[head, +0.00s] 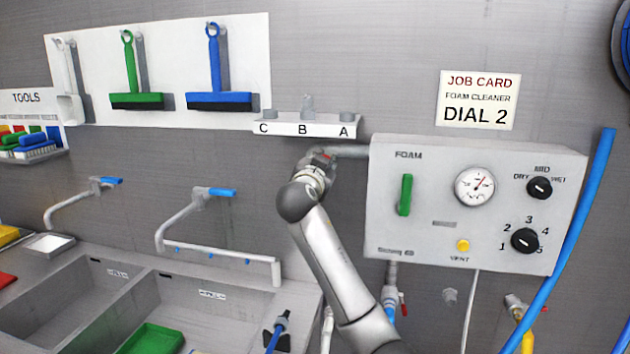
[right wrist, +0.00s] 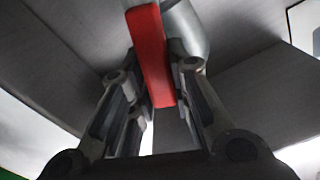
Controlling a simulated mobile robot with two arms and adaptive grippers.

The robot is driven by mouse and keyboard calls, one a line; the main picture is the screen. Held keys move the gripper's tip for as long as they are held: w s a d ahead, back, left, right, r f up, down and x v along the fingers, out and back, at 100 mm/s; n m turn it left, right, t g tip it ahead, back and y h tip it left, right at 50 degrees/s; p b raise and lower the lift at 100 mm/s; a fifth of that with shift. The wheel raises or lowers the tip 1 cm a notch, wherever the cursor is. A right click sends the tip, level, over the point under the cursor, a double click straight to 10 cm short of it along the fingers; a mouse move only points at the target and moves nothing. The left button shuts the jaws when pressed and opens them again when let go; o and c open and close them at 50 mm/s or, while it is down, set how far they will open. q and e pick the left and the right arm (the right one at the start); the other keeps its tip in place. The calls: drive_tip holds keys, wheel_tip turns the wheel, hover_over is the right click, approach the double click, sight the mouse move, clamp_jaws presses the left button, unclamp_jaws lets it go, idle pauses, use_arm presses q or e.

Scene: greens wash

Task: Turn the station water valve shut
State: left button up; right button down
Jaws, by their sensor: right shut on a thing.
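A grey pipe (head: 350,151) leaves the left side of the foam box at its top, and a small red part (head: 322,157) shows at its end. My right gripper (head: 316,172) is at this pipe end, mostly hidden by its own wrist. In the right wrist view, a flat red valve lever (right wrist: 151,45) sits between the fingers of my right gripper (right wrist: 160,78), which is shut on it. A rounded grey pipe (right wrist: 190,35) is close behind the lever. The valve body is largely hidden. My left gripper is not in view.
The foam box (head: 430,235) with gauge and dials is right of my right arm. The shelf (head: 300,129) marked C, B, A is just above the gripper. Sinks (head: 190,300) and blue-handled taps (head: 222,192) are left. A blue hose (head: 575,235) hangs at right.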

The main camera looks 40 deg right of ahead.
drive_tip(key=s+d+f+m+b, duration=0.3)
drive_tip(key=f+m+b, duration=0.6)
drive_tip(key=m+b, duration=0.4)
drive_tip(key=shift+s+d+m+b, duration=0.3)
drive_tip(key=shift+s+d+b, duration=0.1)
drive_tip(key=shift+s+b, duration=0.35)
drive_tip(key=shift+f, duration=0.15)
drive_tip(key=c, duration=1.3)
unclamp_jaws()
